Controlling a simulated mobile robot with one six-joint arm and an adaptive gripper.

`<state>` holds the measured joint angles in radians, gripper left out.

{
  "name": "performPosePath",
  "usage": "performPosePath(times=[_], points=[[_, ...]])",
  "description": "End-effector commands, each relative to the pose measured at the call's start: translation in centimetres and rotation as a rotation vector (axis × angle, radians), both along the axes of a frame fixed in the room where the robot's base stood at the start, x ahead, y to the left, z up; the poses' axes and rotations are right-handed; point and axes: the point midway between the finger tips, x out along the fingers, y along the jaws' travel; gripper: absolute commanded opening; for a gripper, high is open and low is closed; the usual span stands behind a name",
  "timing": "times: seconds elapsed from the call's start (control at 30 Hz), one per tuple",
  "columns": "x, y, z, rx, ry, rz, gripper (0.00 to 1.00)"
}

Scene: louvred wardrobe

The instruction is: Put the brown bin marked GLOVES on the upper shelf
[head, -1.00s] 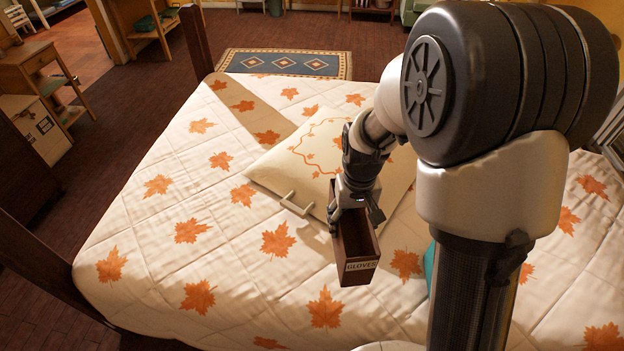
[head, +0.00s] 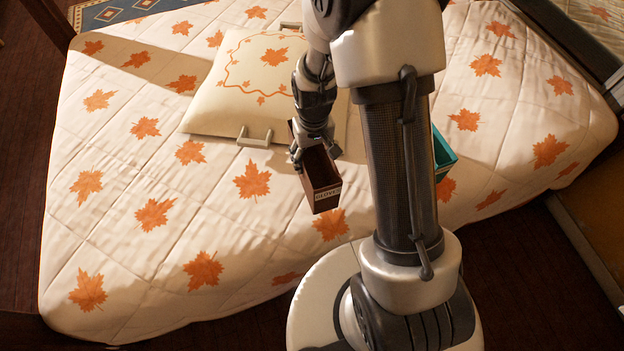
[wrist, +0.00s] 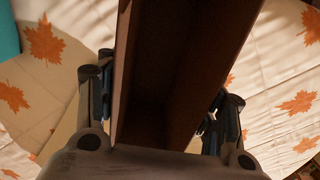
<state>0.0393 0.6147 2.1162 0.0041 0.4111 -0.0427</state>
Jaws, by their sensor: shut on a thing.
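The brown bin marked GLOVES (head: 322,180) is a long, narrow, open-topped box, with its white label on the end facing the head camera. My gripper (head: 314,152) is shut on the bin, with a finger on either side of it. In the wrist view the bin (wrist: 180,75) runs up the picture between the fingers, and its inside looks empty. The bin is over the bed; I cannot tell how far it is above the quilt. The upper shelf is not in view.
The bed (head: 120,250) has a leaf-patterned quilt. A cream tray-like cushion (head: 235,95) with handles lies behind the bin. A teal bin (head: 443,155) is partly hidden behind my column. A dark wooden bedpost (head: 50,22) stands at top left. Dark floor shows at lower right.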

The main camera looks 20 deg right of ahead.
Motion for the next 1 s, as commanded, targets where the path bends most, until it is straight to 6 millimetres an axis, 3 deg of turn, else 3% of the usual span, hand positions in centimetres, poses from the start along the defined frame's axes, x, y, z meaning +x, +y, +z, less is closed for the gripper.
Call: performPosePath(times=[0.03, 0.2, 0.47, 0.7, 1.0], points=[[-0.1, 0.0, -1.8, 0.0, 0.004, 0.0, 0.2], [0.0, 0.0, -5.1, 0.0, 0.001, 0.0, 0.2], [0.0, 0.0, -6.9, 0.0, -0.001, 0.0, 0.2], [0.0, 0.0, -10.4, 0.0, 0.0, 0.0, 0.2], [0.1, 0.0, -10.4, 0.0, -0.002, 0.0, 0.2]])
